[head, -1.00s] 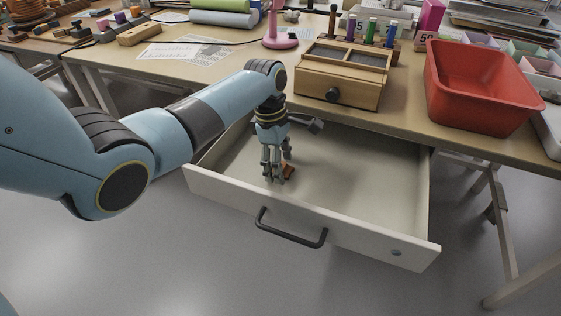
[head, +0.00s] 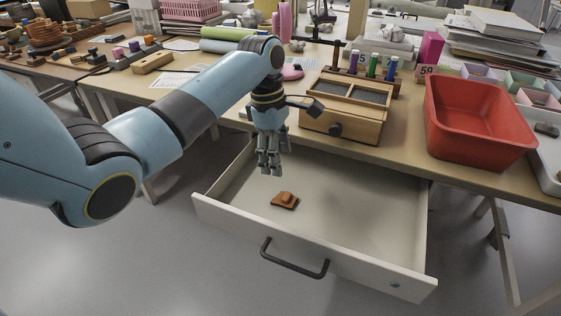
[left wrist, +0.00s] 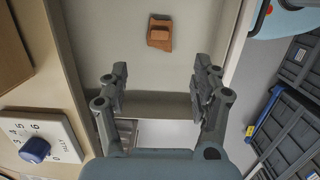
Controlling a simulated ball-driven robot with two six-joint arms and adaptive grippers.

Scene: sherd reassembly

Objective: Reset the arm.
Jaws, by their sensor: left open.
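My left gripper (head: 271,162) hangs above the back left part of the open drawer, fingers pointing down. It is open and empty; the two fingers stand well apart in the left wrist view (left wrist: 158,90). A brown sherd (head: 285,201) with a smaller raised block on it lies on the drawer floor, apart from the gripper and nearer the drawer front. The sherd also shows in the left wrist view (left wrist: 160,34), beyond the fingertips. The pale drawer (head: 345,262) is pulled out of the table. My right gripper is not in view.
A wooden box (head: 345,110) stands on the table behind the drawer, close to my left wrist. A red bin (head: 478,120) is to its right. The left wrist view shows a white card with a blue knob (left wrist: 35,150). The rest of the drawer floor is bare.

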